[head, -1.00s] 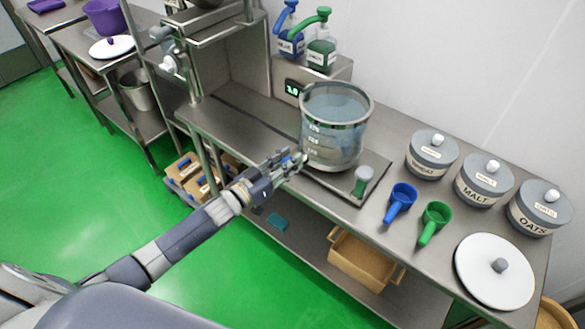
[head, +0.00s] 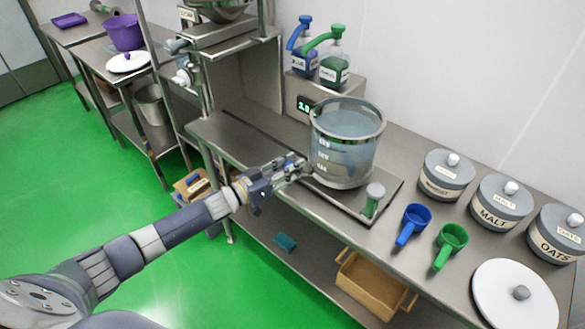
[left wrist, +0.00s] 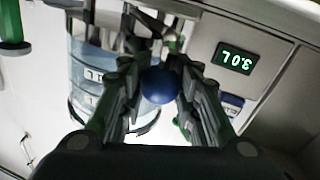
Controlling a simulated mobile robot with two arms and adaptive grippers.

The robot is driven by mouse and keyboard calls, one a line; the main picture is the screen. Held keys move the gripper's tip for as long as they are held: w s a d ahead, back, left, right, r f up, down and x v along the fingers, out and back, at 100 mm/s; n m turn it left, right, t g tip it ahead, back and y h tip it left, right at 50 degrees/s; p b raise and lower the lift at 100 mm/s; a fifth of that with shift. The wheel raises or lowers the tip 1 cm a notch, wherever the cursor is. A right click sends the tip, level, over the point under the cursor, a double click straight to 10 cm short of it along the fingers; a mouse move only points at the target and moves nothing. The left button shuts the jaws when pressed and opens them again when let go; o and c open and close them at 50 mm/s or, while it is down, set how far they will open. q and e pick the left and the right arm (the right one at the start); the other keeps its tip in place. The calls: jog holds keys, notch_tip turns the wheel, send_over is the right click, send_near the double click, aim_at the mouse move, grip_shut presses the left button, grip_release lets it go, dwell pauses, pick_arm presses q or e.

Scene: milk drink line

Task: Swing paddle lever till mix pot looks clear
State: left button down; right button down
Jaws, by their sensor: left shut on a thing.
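The mix pot (head: 345,150), a clear vessel with a metal rim and white marks, stands on the metal bench holding pale blue, see-through liquid. It also shows in the left wrist view (left wrist: 88,80), behind my fingers. My left gripper (head: 300,168) is just left of the pot, low by its side. In the left wrist view my left gripper (left wrist: 158,85) is shut on a round blue knob (left wrist: 158,86), apparently the end of the paddle lever. The lever's rod and the paddle are mostly hidden. My right gripper is out of view.
Blue and green pump bottles (head: 335,68) stand on a box with a green display (left wrist: 235,59). Blue (head: 413,222) and green scoops (head: 450,243), labelled lidded jars (head: 497,203) and a white lid (head: 515,297) are on the bench at right.

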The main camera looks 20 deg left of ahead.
pick_arm(q)
jog(key=shift+w+a+r, duration=0.1)
jog(key=shift+a, duration=0.15)
jog(key=c, duration=1.2)
grip_release()
jog(key=shift+s+a, duration=0.1)
jog(key=shift+s, duration=0.3)
jog(key=v, duration=1.1)
jog(key=shift+s+a, duration=0.15)
jog(key=shift+s, duration=0.05)
